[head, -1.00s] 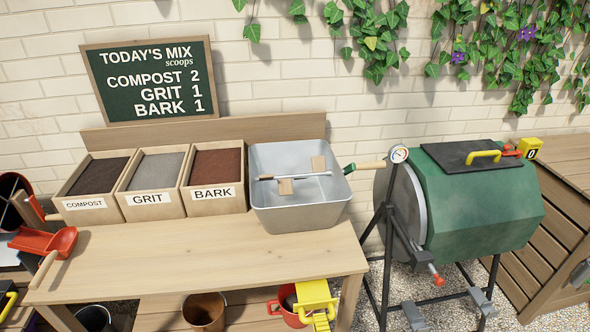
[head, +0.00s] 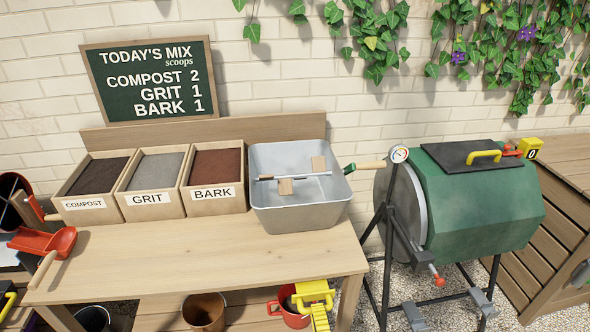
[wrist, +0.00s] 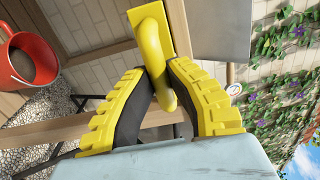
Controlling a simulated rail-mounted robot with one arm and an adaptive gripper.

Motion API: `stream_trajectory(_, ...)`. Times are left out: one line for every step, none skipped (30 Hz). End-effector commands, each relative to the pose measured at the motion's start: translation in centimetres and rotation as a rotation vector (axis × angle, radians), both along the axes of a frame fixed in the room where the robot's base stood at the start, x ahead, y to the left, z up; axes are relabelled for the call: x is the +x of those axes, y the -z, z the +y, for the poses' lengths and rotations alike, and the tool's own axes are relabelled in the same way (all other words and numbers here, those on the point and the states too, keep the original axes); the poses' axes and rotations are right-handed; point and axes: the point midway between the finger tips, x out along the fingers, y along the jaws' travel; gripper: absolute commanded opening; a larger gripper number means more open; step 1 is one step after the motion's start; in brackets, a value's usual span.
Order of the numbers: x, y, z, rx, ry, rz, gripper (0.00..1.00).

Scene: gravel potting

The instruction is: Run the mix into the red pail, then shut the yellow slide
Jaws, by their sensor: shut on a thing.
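The red pail (head: 297,321) stands under the table's front edge, partly behind yellow parts. In the wrist view the pail (wrist: 48,62) is at the upper left, with brownish material inside. The yellow slide (head: 313,289) shows at the table's front edge right of the pail. In the wrist view the slide's handle (wrist: 150,45) is between the fingers. My gripper (wrist: 158,72), with yellow ridged fingers and dark pads, is shut on that handle. The metal tub (head: 300,213) on the table shows a bare inside with a wooden-headed tool lying in it. The outlet under the table is hidden.
Bins of compost (head: 92,178), grit (head: 155,172) and bark (head: 215,172) stand left of the tub. A red scoop (head: 45,242) lies at the table's left end. A green drum (head: 480,205) stands at the right. The front of the tabletop (head: 200,258) is clear.

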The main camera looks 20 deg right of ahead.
Motion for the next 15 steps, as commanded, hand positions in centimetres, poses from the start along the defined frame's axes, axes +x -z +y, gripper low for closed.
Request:
stream_trajectory(0.28,0.09,0.05,0.000,-0.002,0.001,0.00)
stream_trajectory(0.41,0.09,0.02,0.000,-0.002,0.001,0.00)
stream_trajectory(0.54,0.07,0.01,0.000,-0.002,0.001,0.00)
stream_trajectory(0.62,0.07,0.00,0.000,-0.001,0.001,0.00)
stream_trajectory(0.66,0.07,-0.01,0.000,-0.001,0.001,0.00)
stream_trajectory(0.70,0.07,-0.02,0.000,-0.001,0.001,0.00)
stream_trajectory(0.71,0.06,-0.02,0.000,-0.001,0.001,0.00)
stream_trajectory(0.71,0.06,-0.01,0.000,-0.001,0.001,0.00)
stream_trajectory(0.70,0.06,-0.01,0.001,-0.001,0.001,0.00)
stream_trajectory(0.70,0.06,-0.01,0.001,-0.001,0.001,0.00)
stream_trajectory(0.70,0.06,-0.01,0.001,-0.001,0.001,0.00)
stream_trajectory(0.70,0.06,-0.01,0.001,-0.002,0.001,0.00)
stream_trajectory(0.70,0.06,-0.01,0.001,-0.002,0.001,0.00)
stream_trajectory(0.71,0.06,0.00,0.001,-0.002,0.001,0.00)
stream_trajectory(0.74,0.06,0.00,0.001,-0.002,0.001,0.00)
